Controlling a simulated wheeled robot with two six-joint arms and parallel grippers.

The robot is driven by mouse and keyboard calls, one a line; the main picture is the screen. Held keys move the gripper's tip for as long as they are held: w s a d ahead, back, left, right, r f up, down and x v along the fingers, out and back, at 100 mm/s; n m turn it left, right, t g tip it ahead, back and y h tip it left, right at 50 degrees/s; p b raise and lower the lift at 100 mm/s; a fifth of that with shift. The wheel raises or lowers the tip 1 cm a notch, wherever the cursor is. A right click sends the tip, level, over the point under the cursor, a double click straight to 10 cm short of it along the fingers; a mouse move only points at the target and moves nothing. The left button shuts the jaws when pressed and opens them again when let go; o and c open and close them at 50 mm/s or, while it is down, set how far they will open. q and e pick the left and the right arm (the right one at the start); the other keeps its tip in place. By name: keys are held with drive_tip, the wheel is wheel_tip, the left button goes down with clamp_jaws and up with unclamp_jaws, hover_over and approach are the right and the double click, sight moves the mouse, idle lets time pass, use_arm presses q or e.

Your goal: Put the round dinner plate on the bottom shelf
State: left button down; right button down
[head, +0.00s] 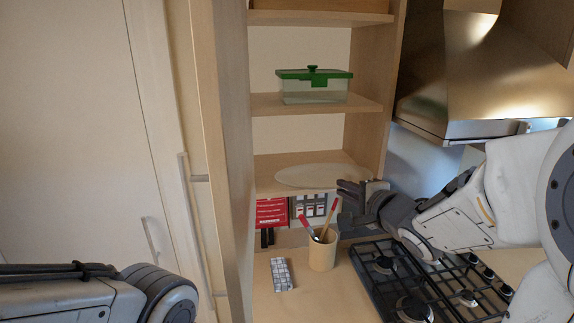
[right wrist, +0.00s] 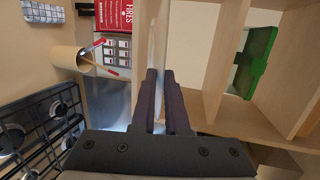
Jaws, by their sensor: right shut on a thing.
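The round dinner plate (head: 318,175) is pale and lies about level at the bottom shelf (head: 270,184), mostly inside the cabinet opening. Its right front rim is in my right gripper (head: 352,188), which is shut on it just in front of the shelf's edge. In the right wrist view the dark fingers (right wrist: 163,95) close around the plate, seen nearly edge-on (right wrist: 158,45). I cannot tell whether its underside touches the board. My left gripper is out of view; only part of my left arm shows at lower left.
A green-lidded container (head: 315,86) stands on the shelf above. A range hood (head: 480,75) is right of the cabinet. Below are a gas hob (head: 410,285), a utensil cup (head: 322,252) and a checked cloth (head: 282,275). The bottom shelf shows no other object.

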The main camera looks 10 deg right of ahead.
drive_tip(key=t+b, duration=0.1)
drive_tip(key=b, duration=0.6)
approach(324, 174)
drive_tip(key=w+r, duration=0.2)
drive_tip(key=shift+w+a+r, duration=0.2)
drive_tip(key=shift+a+r, duration=0.1)
drive_tip(key=shift+r, duration=0.1)
drive_tip(key=shift+t, duration=0.9)
drive_tip(key=w+b, duration=0.1)
drive_tip(key=w, duration=0.1)
drive_tip(key=w+r+b, duration=0.1)
drive_tip(key=w+b, duration=0.1)
drive_tip(key=w+r+b, duration=0.1)
drive_tip(key=w+b, duration=0.1)
drive_tip(key=w, duration=0.1)
drive_tip(key=shift+a+r, duration=0.2)
drive_tip(key=shift+a, duration=0.1)
drive_tip(key=shift+w+f+b, duration=0.1)
drive_tip(key=shift+f+b, duration=0.25)
drive_tip(key=shift+b, duration=0.05)
wheel_tip(324, 174, down, 4)
drive_tip(key=shift+f+b, duration=0.15)
drive_tip(key=shift+b, duration=0.25)
wheel_tip(324, 174, down, 5)
drive_tip(key=shift+r, duration=0.25)
drive_tip(key=c, duration=1.3)
unclamp_jaws()
drive_tip(key=shift+f, duration=0.15)
drive_tip(key=shift+o, duration=0.4)
